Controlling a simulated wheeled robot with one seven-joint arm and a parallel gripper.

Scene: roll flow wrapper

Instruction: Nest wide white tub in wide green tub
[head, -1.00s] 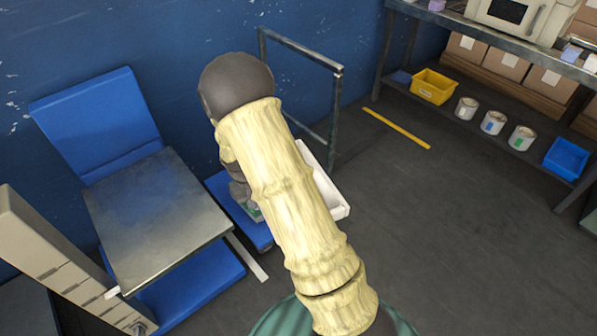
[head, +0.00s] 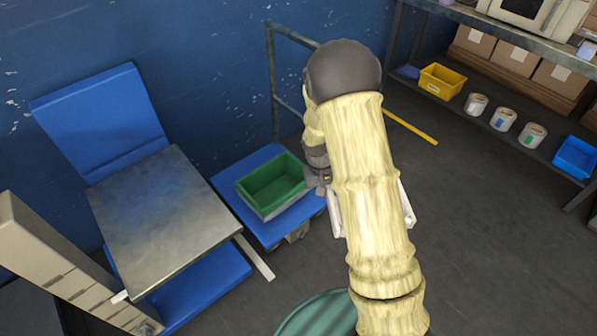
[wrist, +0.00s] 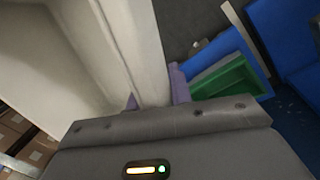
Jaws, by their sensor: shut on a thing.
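The wide green tub (head: 270,184) sits upright and open on the blue platform of a cart, left of my arm in the head view. It also shows, empty, in the wrist view (wrist: 228,90). The wide white tub (wrist: 110,45) fills the upper left of the wrist view. My gripper (wrist: 156,96) is shut on its wall, with a purple fingertip on each side. In the head view my arm hides most of the white tub (head: 335,212); only edges show on both sides. The white tub is apart from the green tub, to its right.
The blue cart (head: 228,190) has an upright rail behind it. A metal-topped table (head: 160,215) with a blue back panel stands left. A shelf at right holds a yellow bin (head: 441,80), several cans and a blue bin (head: 575,157). Open dark floor lies between.

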